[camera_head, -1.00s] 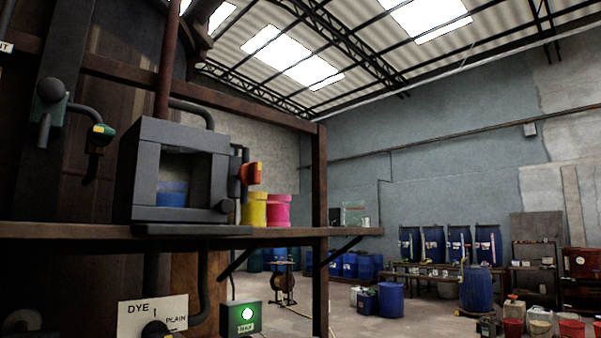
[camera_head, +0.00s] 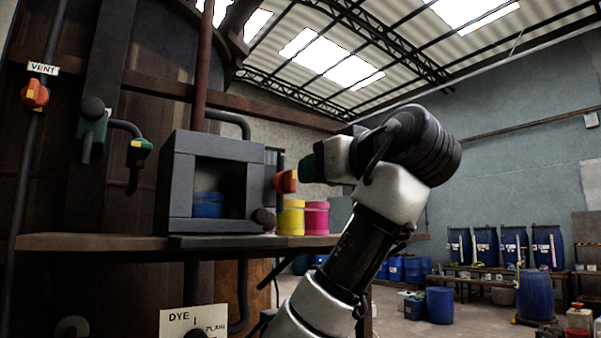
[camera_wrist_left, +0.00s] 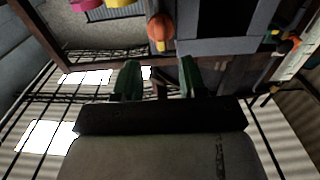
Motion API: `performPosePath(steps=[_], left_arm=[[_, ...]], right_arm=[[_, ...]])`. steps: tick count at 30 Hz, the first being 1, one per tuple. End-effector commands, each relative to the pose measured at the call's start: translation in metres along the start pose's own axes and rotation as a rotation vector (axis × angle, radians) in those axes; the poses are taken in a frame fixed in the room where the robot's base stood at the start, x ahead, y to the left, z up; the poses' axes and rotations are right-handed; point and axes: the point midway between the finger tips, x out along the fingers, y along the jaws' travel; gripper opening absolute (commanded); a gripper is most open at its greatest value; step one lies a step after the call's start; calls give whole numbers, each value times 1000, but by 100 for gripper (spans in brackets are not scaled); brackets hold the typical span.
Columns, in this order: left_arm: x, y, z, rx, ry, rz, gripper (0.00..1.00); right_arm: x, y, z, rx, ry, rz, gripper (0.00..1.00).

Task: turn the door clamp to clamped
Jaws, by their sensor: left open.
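The door clamp appears to be the orange-red handle (camera_head: 286,181) on the right side of the grey box (camera_head: 181,185). It also shows in the left wrist view (camera_wrist_left: 161,28), just beyond the fingertips. My left gripper (camera_head: 308,167) is to the right of the handle in the head view, with its green fingers pointing at it. In the left wrist view the two green fingers (camera_wrist_left: 158,68) stand apart with nothing between them, and the handle looks clear of them. Whether a finger touches it is hard to tell in the head view. My right gripper is not in view.
A blue pot (camera_head: 208,205) sits inside the box. A yellow pot (camera_head: 291,218) and a pink pot (camera_head: 316,218) stand beside it on the shelf (camera_head: 95,242), below my left gripper. A black knob (camera_head: 263,218) is at the box's lower right. A VENT handle (camera_head: 35,93) is at far left.

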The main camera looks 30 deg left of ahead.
Motion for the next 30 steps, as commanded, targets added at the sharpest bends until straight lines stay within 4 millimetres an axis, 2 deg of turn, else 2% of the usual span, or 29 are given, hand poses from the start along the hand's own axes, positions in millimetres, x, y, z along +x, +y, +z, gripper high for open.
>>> performPosePath(steps=[1, 6, 12, 24, 30], left_arm=[[12, -1, -6, 1, 1, -6, 42], [43, -1, -4, 3, -1, -4, 42], [68, 0, -2, 3, 0, -1, 42], [75, 1, 0, 2, 1, 2, 42], [75, 1, 0, 2, 0, 1, 11]], right_arm=[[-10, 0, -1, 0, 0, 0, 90], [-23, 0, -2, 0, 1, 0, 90], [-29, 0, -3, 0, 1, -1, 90], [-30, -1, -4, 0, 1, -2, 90], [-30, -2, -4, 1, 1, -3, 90]])
